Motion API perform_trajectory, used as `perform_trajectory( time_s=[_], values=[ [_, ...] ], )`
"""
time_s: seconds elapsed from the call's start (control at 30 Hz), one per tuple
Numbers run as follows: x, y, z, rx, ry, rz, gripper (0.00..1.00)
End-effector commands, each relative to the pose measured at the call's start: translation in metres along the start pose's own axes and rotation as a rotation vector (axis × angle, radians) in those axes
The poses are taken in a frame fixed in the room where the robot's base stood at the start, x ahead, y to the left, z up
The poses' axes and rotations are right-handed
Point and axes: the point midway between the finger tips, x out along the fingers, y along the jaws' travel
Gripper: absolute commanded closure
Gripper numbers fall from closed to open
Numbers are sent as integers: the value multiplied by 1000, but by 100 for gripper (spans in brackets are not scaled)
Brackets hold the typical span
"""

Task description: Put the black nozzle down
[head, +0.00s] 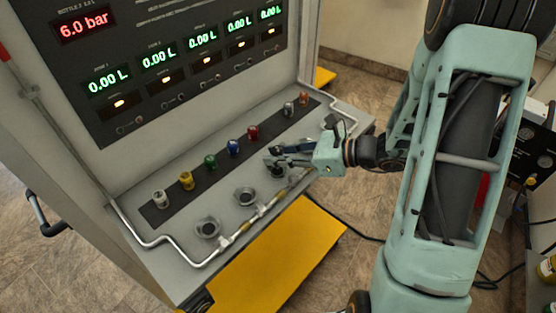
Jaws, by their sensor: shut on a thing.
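My gripper (279,156) reaches in from the right, low over the front of the console shelf. It is shut on a small dark thing at its fingertips, which I take to be the black nozzle. The dark fingers hide most of it, so its tilt is unclear. A round socket lies at or just under the fingertips, mostly covered. I cannot tell whether the nozzle touches it. Two open metal sockets (245,196) (207,228) show to the front left.
A dark strip (271,121) carries white (160,199), yellow (187,181), green (210,161), blue (233,147), red (253,132), grey (288,108) and orange-brown (303,98) nozzles, with a gap after red. A metal pipe (195,263) edges the shelf. A yellow platform (275,262) lies below.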

Motion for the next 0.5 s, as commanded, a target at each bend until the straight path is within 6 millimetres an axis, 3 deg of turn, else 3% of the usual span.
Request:
perform_trajectory(
  time_s=[0.03, 0.1, 0.5],
  values=[
    [5, 1, -11, 1, 0, -1, 100],
    [7, 1, -14, 1, -1, -2, 100],
    [8, 1, -17, 0, 0, -3, 100]
  ],
)
